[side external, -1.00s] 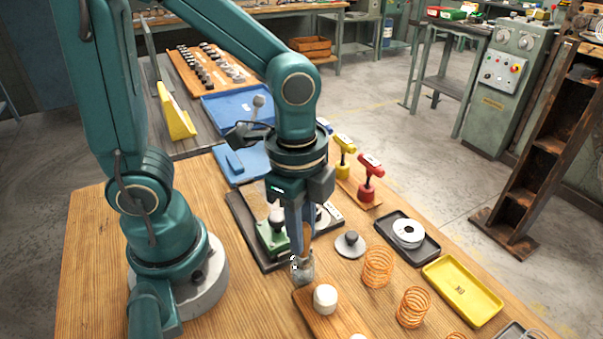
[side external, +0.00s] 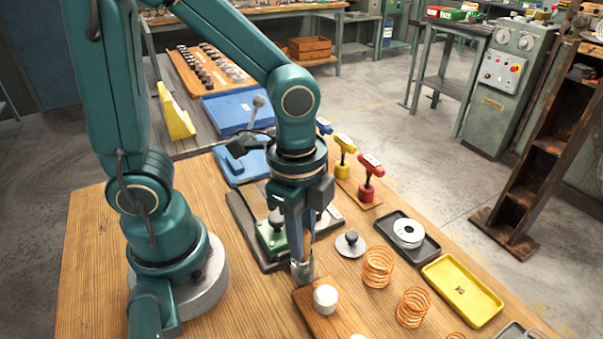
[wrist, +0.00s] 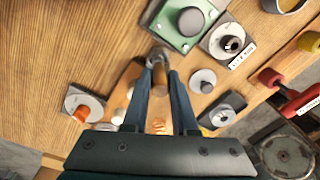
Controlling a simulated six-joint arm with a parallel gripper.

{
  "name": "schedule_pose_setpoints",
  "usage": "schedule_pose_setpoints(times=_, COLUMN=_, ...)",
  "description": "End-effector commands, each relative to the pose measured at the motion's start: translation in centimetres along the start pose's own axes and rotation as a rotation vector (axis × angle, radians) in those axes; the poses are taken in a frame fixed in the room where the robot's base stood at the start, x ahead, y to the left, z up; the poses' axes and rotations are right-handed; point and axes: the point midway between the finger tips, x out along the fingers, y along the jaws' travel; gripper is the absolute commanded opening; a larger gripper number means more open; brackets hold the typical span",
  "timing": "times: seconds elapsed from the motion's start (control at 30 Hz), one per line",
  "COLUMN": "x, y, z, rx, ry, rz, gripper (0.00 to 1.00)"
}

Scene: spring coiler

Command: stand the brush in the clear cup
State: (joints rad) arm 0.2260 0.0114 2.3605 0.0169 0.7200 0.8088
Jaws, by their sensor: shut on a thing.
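My gripper (side external: 303,240) points straight down over the near end of the bench, with its fingers closed together on the brush. A short brown piece of the brush (side external: 308,240) shows beside the fingers. Directly below the fingertips is a small greyish, see-through clear cup (side external: 302,270), at the far corner of a wooden board. In the wrist view my fingertips (wrist: 160,68) meet next to a grey rounded rim, which seems to be the cup (wrist: 159,54). The brush's lower end is hidden, and I cannot tell how deep in the cup it is.
A white round piece (side external: 325,298) stands on the wooden board (side external: 312,318) in front of the cup. A green fixture (side external: 270,237) is behind left, and a grey knobbed disc (side external: 350,243) to the right. Orange springs (side external: 378,267) and a yellow tray (side external: 462,290) lie further right.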

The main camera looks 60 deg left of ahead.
Motion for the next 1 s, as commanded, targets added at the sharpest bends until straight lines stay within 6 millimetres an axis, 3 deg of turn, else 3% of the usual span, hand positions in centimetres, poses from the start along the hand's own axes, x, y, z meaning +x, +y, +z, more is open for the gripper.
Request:
schedule_pose_setpoints(times=0.83, x=0.68, y=0.06, z=0.05, rx=0.000, ry=-0.001, rz=0.001, gripper=0.00)
schedule_pose_setpoints(times=0.87, x=0.68, y=0.06, z=0.05, rx=0.000, ry=-0.001, rz=0.001, gripper=0.34)
schedule_pose_setpoints(times=0.9, x=0.68, y=0.06, z=0.05, rx=0.000, ry=-0.001, rz=0.001, gripper=0.49)
schedule_pose_setpoints(times=0.93, x=0.68, y=0.06, z=0.05, rx=0.000, ry=-0.001, rz=0.001, gripper=0.60)
schedule_pose_setpoints(times=1.0, x=0.67, y=0.06, z=0.04, rx=0.000, ry=-0.001, rz=0.001, gripper=0.61)
